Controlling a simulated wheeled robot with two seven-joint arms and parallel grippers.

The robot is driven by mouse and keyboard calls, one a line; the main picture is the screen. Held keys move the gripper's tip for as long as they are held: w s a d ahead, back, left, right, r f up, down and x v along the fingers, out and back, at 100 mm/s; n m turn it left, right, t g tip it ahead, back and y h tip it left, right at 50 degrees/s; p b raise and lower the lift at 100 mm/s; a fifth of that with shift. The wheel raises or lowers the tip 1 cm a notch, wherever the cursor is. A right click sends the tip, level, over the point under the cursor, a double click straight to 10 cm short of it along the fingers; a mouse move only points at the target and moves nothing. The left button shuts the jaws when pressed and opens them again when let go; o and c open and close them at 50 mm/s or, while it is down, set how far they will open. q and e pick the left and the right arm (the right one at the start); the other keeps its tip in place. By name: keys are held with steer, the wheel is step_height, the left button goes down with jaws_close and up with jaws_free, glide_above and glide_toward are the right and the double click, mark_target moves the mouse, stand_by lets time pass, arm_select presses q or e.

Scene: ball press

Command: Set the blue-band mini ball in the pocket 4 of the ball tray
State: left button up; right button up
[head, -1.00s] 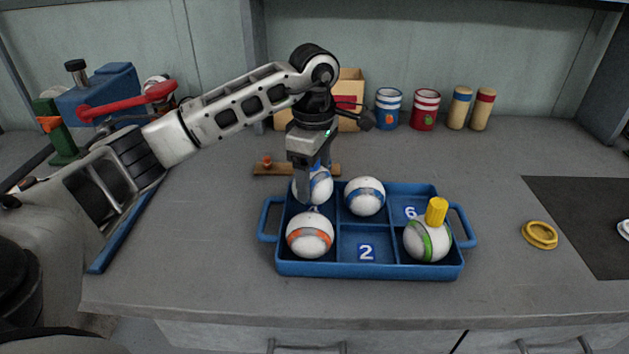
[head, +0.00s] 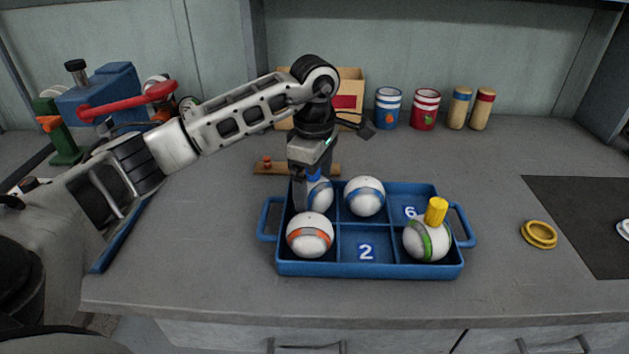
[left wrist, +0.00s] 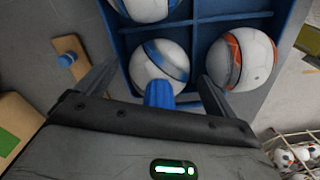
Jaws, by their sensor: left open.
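The blue-band mini ball (head: 321,194) sits in the back-left pocket of the blue ball tray (head: 370,270), partly hidden by my left gripper. Its pocket number is covered. It carries a blue peg (head: 314,175), which also shows in the left wrist view (left wrist: 158,95). My left gripper (head: 312,190) is open just above the ball, with its fingers apart on either side of the peg. A second blue-banded ball (head: 365,196) sits in the back-middle pocket. My right gripper is not in view.
An orange-banded ball (head: 310,235) fills the front-left pocket. A green-banded ball (head: 427,240) with a yellow peg (head: 436,210) is front right. Pockets 2 and 6 are empty. A yellow ring (head: 539,234) lies right of the tray. Cans (head: 388,108) stand behind.

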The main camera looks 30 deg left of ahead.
arm_select(q)
step_height(320, 180, up, 11)
steer(key=shift+r+p, duration=0.1)
steer(key=shift+p, duration=0.25)
steer(key=shift+r, duration=0.25)
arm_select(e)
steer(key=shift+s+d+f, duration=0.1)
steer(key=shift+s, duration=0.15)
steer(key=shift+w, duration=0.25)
arm_select(q)
steer(key=shift+s+f, duration=0.1)
